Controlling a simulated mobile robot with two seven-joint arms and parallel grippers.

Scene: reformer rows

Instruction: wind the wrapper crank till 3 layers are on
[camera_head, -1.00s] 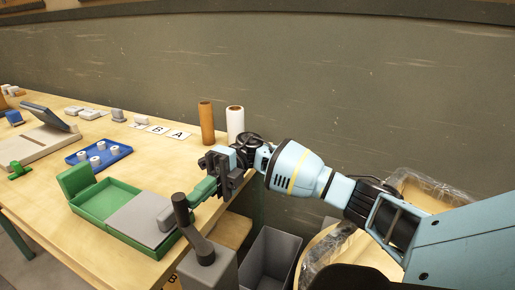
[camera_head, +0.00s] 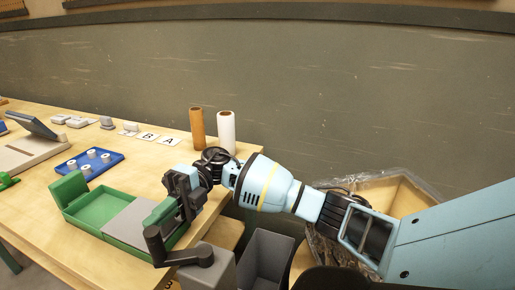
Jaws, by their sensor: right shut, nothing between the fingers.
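The dark crank (camera_head: 182,259) sits on top of a grey post (camera_head: 210,272) at the table's near right edge. Its arm points left, and its upright knob (camera_head: 153,240) stands at the arm's left end. My right gripper (camera_head: 160,214) is shut and empty, with its greenish fingers just behind the knob and over the green tray's grey plate. I cannot tell whether it touches the knob. The film layers cannot be counted. My left gripper is out of view.
The green tray (camera_head: 77,219) lies left of the crank. A blue tray (camera_head: 72,168) with white rolls is farther back. Brown (camera_head: 197,128) and white (camera_head: 226,132) rolls stand behind my gripper. A grey bin (camera_head: 268,258) is right of the post.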

